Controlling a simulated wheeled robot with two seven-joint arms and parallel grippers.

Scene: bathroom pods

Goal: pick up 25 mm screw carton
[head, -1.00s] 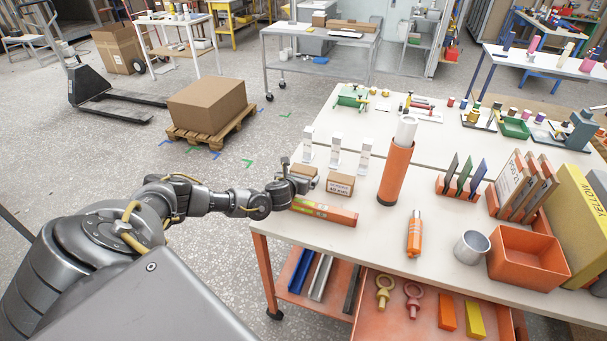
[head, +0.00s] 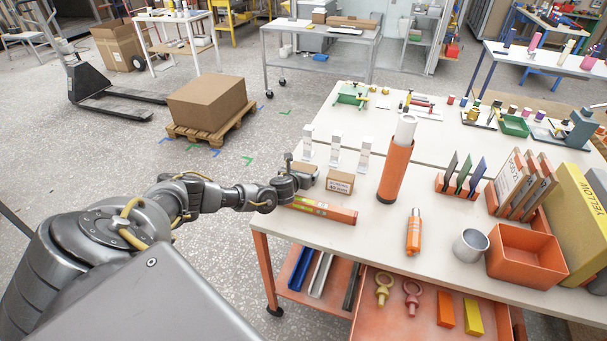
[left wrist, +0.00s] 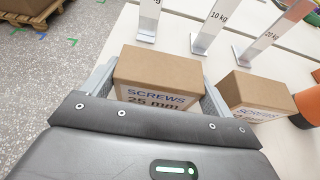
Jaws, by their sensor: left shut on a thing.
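The 25 mm screw carton (left wrist: 158,70) is a small brown box with "SCREWS 25 mm" printed on its near face. In the left wrist view it sits between the two fingers of my left gripper (left wrist: 160,92), which is shut on it. In the head view my left gripper (head: 297,181) is at the table's left edge and mostly covers the carton (head: 307,168). I cannot tell whether the carton is clear of the table top. A second, similar carton (head: 340,182) stands just to its right, apart from it. My right gripper is not in view.
White stands with weight labels (left wrist: 210,35) stand close behind the cartons. An orange tube (head: 395,172) stands to the right. Open floor lies left of the table (head: 380,240).

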